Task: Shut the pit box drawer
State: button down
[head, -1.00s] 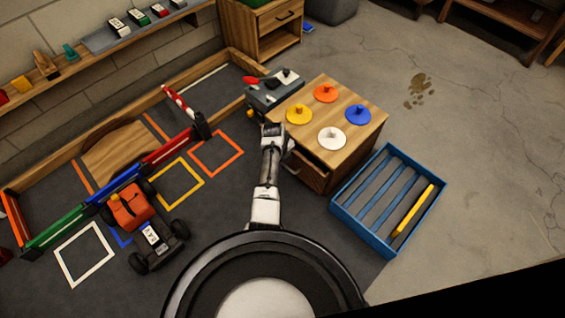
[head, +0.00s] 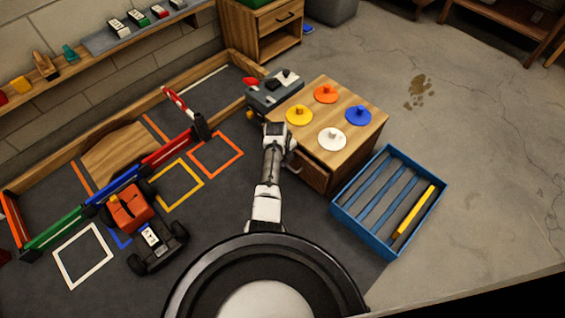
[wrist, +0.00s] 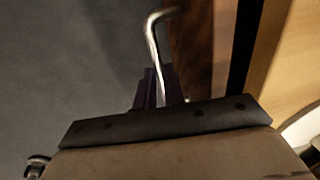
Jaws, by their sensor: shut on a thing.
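The pit box (head: 345,150) is a wooden cabinet with coloured discs on top. Its darker brown drawer (head: 308,173) faces left toward my arm. In the wrist view the drawer front (wrist: 192,45) stands beside the paler box body (wrist: 285,50), with a dark narrow gap between them, so the drawer looks slightly open. My gripper (wrist: 158,92) is shut on the bent silver drawer handle (wrist: 152,38), whose far end shows beyond the fingers. In the head view my arm hides most of the handle and the fingertips.
Yellow (head: 299,115), orange (head: 326,93), blue (head: 358,114) and white (head: 332,139) discs lie on the box. A blue slatted crate (head: 345,212) stands right of the drawer. An orange-bodied car (head: 132,208) is at left.

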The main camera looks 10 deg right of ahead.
jog(key=shift+w+d+r+b, duration=0.1)
jog(key=shift+w+d+b, duration=0.45)
jog(key=shift+w+d, duration=0.55)
jog(key=c, duration=1.5)
grip_release()
jog(key=shift+s+d, duration=0.15)
jog(key=shift+d, duration=0.05)
jog(key=r+p, duration=0.1)
jog(key=r, duration=0.3)
jog(key=s+a+r+p, duration=0.1)
jog(key=r+p, duration=0.1)
jog(key=r, duration=0.3)
jog(key=a+r+p, duration=0.1)
jog(key=r, duration=0.3)
jog(key=shift+s+r, duration=0.25)
jog(key=shift+s, duration=0.05)
